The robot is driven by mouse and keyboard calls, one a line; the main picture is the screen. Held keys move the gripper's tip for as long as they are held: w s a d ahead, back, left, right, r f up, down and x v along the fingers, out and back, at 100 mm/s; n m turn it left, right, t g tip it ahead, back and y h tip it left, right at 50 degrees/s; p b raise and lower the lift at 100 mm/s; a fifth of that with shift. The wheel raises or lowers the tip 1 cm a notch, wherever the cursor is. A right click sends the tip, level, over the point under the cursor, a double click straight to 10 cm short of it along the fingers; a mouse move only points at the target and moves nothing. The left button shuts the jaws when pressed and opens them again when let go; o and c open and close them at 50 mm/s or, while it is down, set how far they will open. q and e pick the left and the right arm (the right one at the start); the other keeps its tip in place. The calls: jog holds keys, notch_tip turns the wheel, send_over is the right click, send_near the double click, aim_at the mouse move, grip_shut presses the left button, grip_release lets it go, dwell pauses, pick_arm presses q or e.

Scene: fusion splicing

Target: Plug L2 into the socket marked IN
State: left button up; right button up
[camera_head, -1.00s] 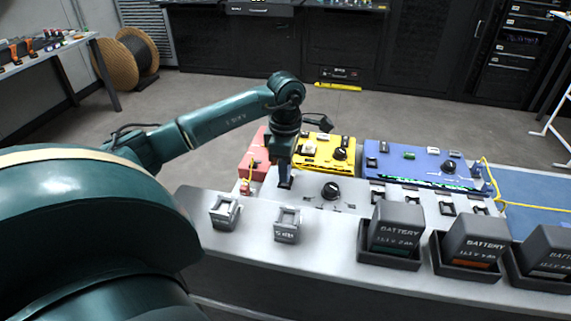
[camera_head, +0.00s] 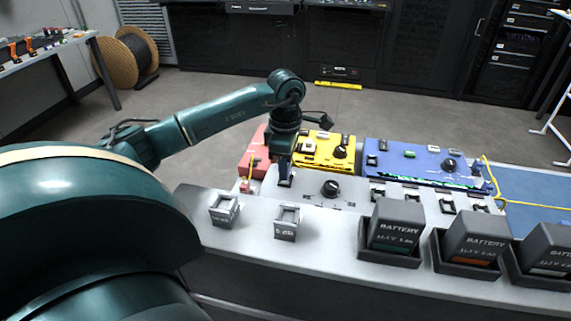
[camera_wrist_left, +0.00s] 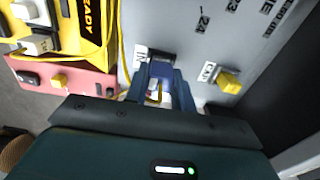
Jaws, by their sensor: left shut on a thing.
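My left gripper (camera_head: 285,182) points down at the grey panel (camera_head: 350,203), just in front of the yellow module. In the left wrist view its blue fingers (camera_wrist_left: 163,88) are shut on a small plug, mostly hidden between them, with a bit of yellow cable showing. I cannot read the plug's label, so I cannot confirm it is L2. The fingertips are close to the panel beside a white label (camera_wrist_left: 141,56); whether the plug touches a socket is hidden. Another yellow plug (camera_wrist_left: 229,83) sits on the panel to the right, by a white label (camera_wrist_left: 208,72). I cannot make out an IN marking.
A red module (camera_head: 253,152), a yellow module (camera_head: 322,160) and a blue module (camera_head: 420,172) stand behind the panel. Two grey holders (camera_head: 224,209) (camera_head: 287,222) and several batteries (camera_head: 396,228) line the front. A yellow cable (camera_wrist_left: 121,45) runs beside my left gripper.

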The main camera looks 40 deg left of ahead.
pick_arm(q)
jog(key=shift+f+b, duration=0.4)
jog(key=shift+f, duration=0.15)
jog(key=o, duration=1)
jog(key=shift+o, duration=0.2)
notch_tip(320, 180, up, 13)
dwell(0.4)
